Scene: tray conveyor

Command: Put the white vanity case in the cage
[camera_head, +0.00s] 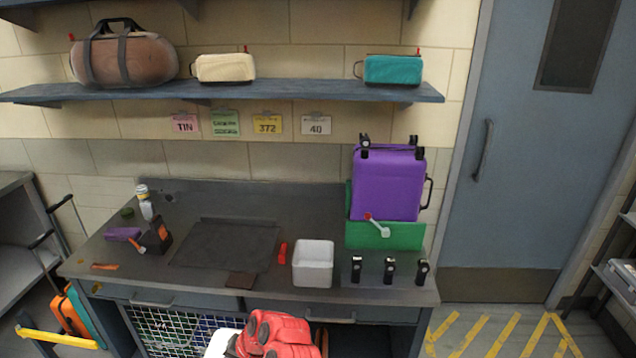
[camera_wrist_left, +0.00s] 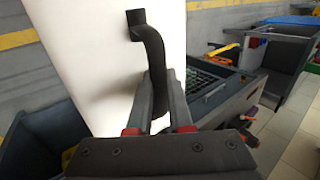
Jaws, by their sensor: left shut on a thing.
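The white vanity case (camera_wrist_left: 90,60) fills the upper left of the left wrist view, close to the camera. My left gripper (camera_wrist_left: 160,80) is shut on its black handle (camera_wrist_left: 150,42). A white piece, likely the same case (camera_head: 220,343), shows at the bottom edge of the head view, beside a red shape that hides part of it. The wire-mesh cage (camera_head: 172,330) is under the bench, behind and left of the white piece. A dark mesh surface, perhaps the cage (camera_wrist_left: 205,85), shows right of the fingers in the left wrist view. My right gripper is not in view.
The workbench (camera_head: 200,279) carries a white bin (camera_head: 313,264), a purple case (camera_head: 388,183) and several small tools. A wall shelf (camera_head: 290,89) holds bags. An orange bag (camera_head: 70,312) stands on the floor at left. Yellow-striped floor before the door is clear.

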